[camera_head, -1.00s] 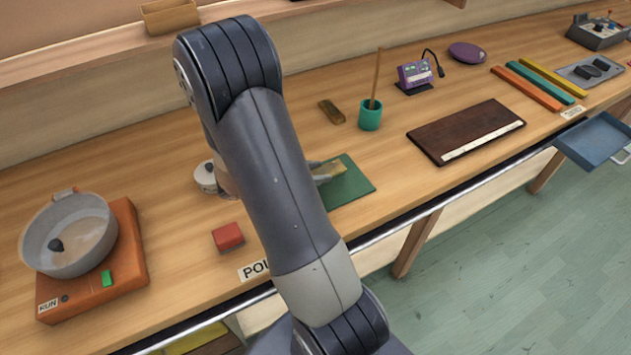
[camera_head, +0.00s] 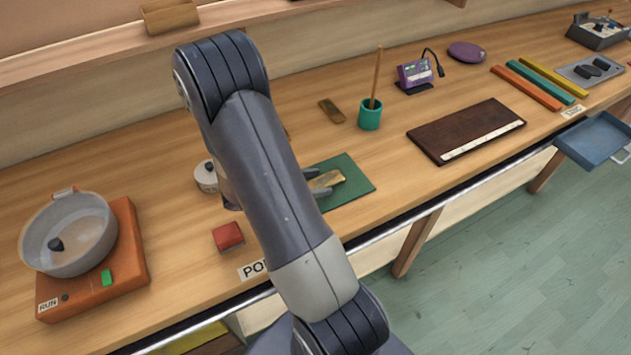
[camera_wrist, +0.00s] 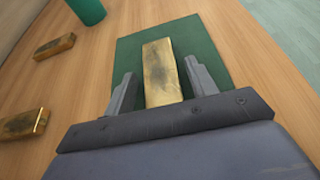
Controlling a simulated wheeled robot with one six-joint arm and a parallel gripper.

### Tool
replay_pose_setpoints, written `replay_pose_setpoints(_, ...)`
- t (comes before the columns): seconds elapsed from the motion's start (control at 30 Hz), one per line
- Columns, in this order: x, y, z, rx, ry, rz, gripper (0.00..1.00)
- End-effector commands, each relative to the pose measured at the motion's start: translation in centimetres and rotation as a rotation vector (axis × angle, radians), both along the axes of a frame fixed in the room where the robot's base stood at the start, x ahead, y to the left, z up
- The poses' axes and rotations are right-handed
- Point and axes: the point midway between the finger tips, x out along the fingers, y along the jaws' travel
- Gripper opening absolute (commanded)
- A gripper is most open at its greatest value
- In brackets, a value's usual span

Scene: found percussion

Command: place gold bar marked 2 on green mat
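The green mat (camera_head: 352,191) lies on the bench right of my forearm, and fills the middle of the wrist view (camera_wrist: 205,45). A gold bar (camera_head: 336,179) lies on it, seen end-on from above in the wrist view (camera_wrist: 160,72). No number can be read on it. My gripper (camera_wrist: 160,75) has one finger on each side of this bar, with narrow gaps showing near the fingertips, so it looks open around it. My arm hides part of the mat in the head view.
Two other gold bars lie off the mat in the wrist view, one farther (camera_wrist: 54,46) and one nearer (camera_wrist: 22,123). A green cup with a stick (camera_head: 370,115) stands behind the mat. A dark board (camera_head: 465,130) lies right; a red block (camera_head: 228,237) lies left.

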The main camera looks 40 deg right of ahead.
Motion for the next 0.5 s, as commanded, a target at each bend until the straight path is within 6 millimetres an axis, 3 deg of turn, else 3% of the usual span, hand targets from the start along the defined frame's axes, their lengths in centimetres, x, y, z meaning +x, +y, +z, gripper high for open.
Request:
replay_pose_setpoints(0.37,0.0,0.1,0.4,0.000,0.000,0.001,0.58)
replay_pose_setpoints(0.5,0.6,1.7,0.9,-0.002,-0.003,0.004,0.58)
